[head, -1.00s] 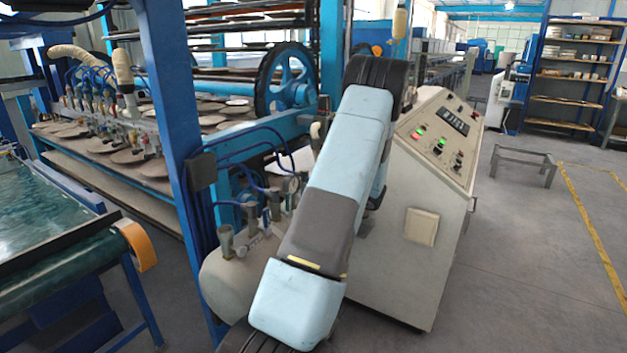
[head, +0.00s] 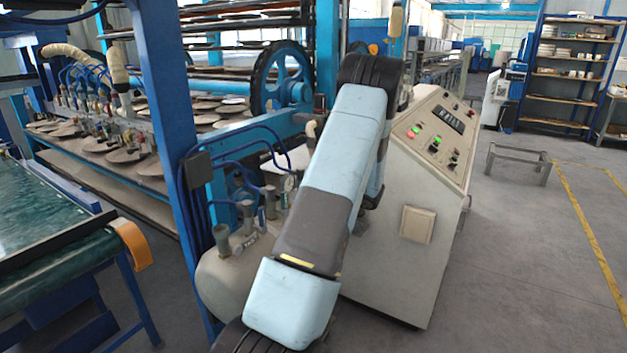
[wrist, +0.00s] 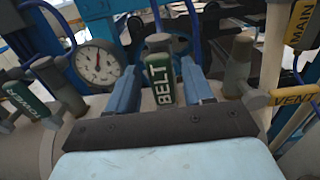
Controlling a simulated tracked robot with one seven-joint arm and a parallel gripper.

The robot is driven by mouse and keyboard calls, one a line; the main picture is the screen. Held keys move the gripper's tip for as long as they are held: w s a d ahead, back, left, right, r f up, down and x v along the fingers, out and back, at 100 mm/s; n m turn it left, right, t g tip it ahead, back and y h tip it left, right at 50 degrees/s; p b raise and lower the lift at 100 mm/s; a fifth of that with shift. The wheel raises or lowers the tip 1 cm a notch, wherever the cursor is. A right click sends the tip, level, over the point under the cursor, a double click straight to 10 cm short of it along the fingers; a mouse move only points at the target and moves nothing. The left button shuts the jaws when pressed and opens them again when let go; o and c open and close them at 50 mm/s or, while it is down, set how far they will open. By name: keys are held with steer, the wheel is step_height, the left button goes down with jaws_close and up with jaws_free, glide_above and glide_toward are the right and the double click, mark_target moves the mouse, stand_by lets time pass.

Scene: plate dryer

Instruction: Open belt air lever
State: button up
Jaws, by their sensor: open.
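The belt air lever, a green handle with white "BELT" lettering (wrist: 162,80), hangs below a grey valve top in the middle of the wrist view. My gripper (wrist: 159,88) is open, with one blue finger to each side of the lever. Small gaps show between the fingers and the handle, and nothing is held. In the head view, several grey valves (head: 222,239) stand on a cream air tank (head: 217,279). My arm covers part of that tank, and my gripper is not seen there.
A round gauge (wrist: 97,66) and another green lever (wrist: 28,99) are left of the fingers. A yellow "VENT" lever (wrist: 295,95) and a "MAIN" lever (wrist: 302,24) are on the right. A control cabinet (head: 408,262) stands close beside my arm.

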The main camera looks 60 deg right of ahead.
steer(key=s, duration=1.3)
steer(key=shift+d, duration=0.15)
steer(key=shift+s, duration=0.1)
steer(key=w+a+r+n+g+y, duration=0.3)
steer(key=w+a+r+n, duration=0.1)
steer(key=w+a, duration=0.4)
steer(key=w+a+r+n+g+y, duration=0.2)
steer(key=w+a+r+n+y, duration=0.15)
steer(key=w+a, duration=0.4)
steer(key=w+a+r+n+g, duration=0.2)
steer(key=a+n, duration=0.1)
steer(key=a, duration=0.3)
steer(key=w+a+r+n+g+y, duration=0.1)
steer(key=a+r+n+g, duration=0.1)
steer(key=a, duration=0.4)
steer(key=w+a+r+n+g, duration=0.2)
steer(key=a+n, duration=0.1)
steer(key=a, duration=0.3)
steer(key=s+a+r+n+g+h, duration=0.15)
steer(key=a+n, duration=0.25)
steer(key=a, duration=0.4)
steer(key=s+a+r+n+g+h, duration=0.1)
steer(key=s+a+r+n+g, duration=0.2)
steer(key=a, duration=0.6)
steer(key=s+a+r+n+t+h, duration=0.3)
steer(key=s+a+n+h, duration=0.2)
steer(key=s+a+n, duration=0.5)
steer(key=shift+s+a+n, duration=0.35)
steer(key=shift+a+n, duration=0.2)
steer(key=shift+n, duration=1)
